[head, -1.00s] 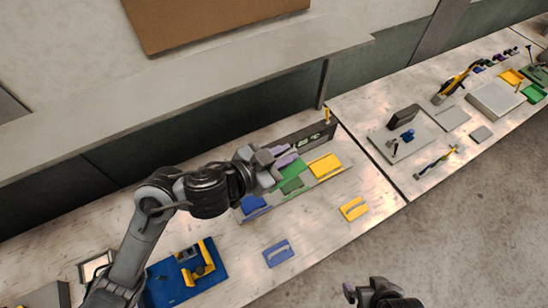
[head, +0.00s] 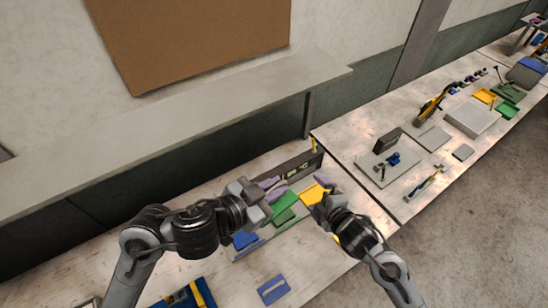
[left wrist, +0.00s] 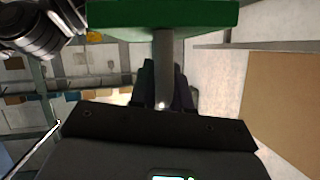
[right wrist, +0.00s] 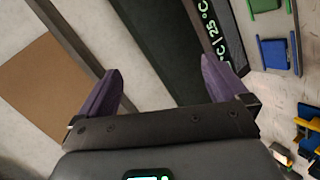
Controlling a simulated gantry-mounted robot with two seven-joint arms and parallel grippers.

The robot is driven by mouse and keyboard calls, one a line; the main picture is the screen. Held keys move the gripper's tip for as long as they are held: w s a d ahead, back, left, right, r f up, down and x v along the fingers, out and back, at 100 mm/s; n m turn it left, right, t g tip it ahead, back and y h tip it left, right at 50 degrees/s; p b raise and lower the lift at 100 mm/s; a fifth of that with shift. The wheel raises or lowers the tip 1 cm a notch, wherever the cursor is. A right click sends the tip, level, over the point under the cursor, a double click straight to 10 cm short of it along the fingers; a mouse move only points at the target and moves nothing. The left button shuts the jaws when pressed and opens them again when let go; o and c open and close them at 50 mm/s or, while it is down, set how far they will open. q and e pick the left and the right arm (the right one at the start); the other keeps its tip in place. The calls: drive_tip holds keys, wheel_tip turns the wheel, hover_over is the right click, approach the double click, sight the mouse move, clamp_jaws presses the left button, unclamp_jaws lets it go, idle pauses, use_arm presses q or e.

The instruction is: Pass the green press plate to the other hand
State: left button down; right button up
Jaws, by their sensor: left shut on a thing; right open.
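The green press plate (left wrist: 165,14) fills the top of the left wrist view, with a grey stem running from it down between the jaws. My left gripper (left wrist: 166,88) is shut on that stem. In the head view the plate (head: 285,204) is just below and right of my left gripper (head: 272,187), above the bench. My right gripper (head: 318,184) is a short way to the right, apart from the plate; its purple fingers are spread and empty in the right wrist view (right wrist: 164,85). The plate is not clearly visible between them.
A dark box with a lit display (head: 296,168) stands behind the hands. A yellow piece (head: 312,194) is close by the right gripper and a blue one (head: 244,240) is to the left. A blue plate (head: 272,289) lies on the bench in front. A second bench is at right.

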use_arm(q)
drive_tip(key=shift+r, duration=0.1)
use_arm(e)
drive_tip(key=w+a+r+n+g+y, duration=0.1)
drive_tip(key=a+r+n+g+y, duration=0.1)
drive_tip(key=a+r+n+y, duration=0.5)
drive_tip(key=w+a+r+n+g+y, duration=0.1)
drive_tip(key=a+r+n+g+y, duration=0.1)
drive_tip(key=a+r+n, duration=0.85)
drive_tip(key=s+a+r+n+g, duration=0.3)
drive_tip(key=s+r+n+g, duration=1)
drive_tip(key=n, duration=0.6)
drive_tip(key=n+t+h, duration=0.4)
drive_tip(key=n+h, duration=0.3)
drive_tip(key=h, duration=0.6)
hover_over(269, 192)
drive_tip(key=w, duration=0.1)
drive_tip(key=f, duration=0.5)
drive_tip(key=shift+d+f, duration=0.2)
drive_tip(key=shift+f, duration=0.2)
drive_tip(key=shift+w+d+f, duration=0.15)
drive_tip(key=shift+w+d, duration=0.05)
drive_tip(key=shift+f, duration=0.3)
drive_tip(key=f, duration=0.7)
drive_tip(key=s+a+f, duration=0.1)
drive_tip(key=f, duration=0.3)
drive_tip(key=shift+c, duration=0.3)
